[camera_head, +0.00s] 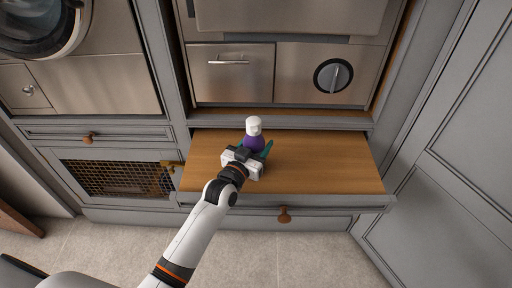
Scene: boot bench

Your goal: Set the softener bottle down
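The softener bottle (255,140) is purple with a white cap and looks upright. It is over the wooden pull-out board (325,165), left of its middle. I cannot tell whether its base touches the board, because my gripper hides its lower part. My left gripper (249,151) reaches in from the near side, with its teal fingers on both sides of the bottle. It looks shut on the bottle. My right gripper is not in view.
The wooden board is bare to the right of the bottle. A steel appliance with a drawer (230,72) and a dial (333,76) stands behind it. A grey cabinet door (440,200) stands at right, and a mesh-fronted cabinet (115,178) is at left.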

